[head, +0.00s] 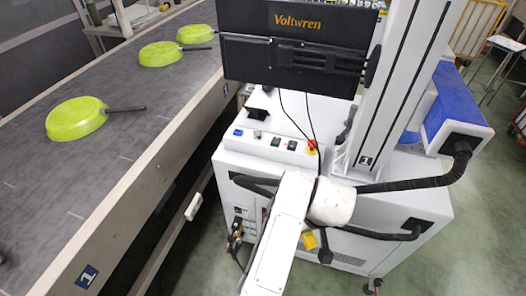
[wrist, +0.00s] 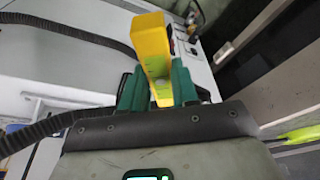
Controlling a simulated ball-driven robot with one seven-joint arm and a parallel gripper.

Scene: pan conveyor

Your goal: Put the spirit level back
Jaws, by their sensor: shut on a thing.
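The spirit level (wrist: 151,45) is a yellow bar in the wrist view, sticking out away from the camera between the green fingers of my gripper (wrist: 158,88). My gripper is shut on it, and the fingers hide part of its near end. In the head view my white arm link covers much of the lower middle. A small yellow patch (head: 309,240) shows just right of that link; I cannot tell whether it is the level. My gripper is not clearly seen in the head view.
A grey conveyor (head: 125,150) on the left carries green pans (head: 76,118), (head: 161,54), (head: 195,34). Its pale side rail (head: 150,165) runs along a narrow gap beside my white body. Open green floor (head: 480,200) lies to the right. A pan edge shows in the wrist view (wrist: 300,135).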

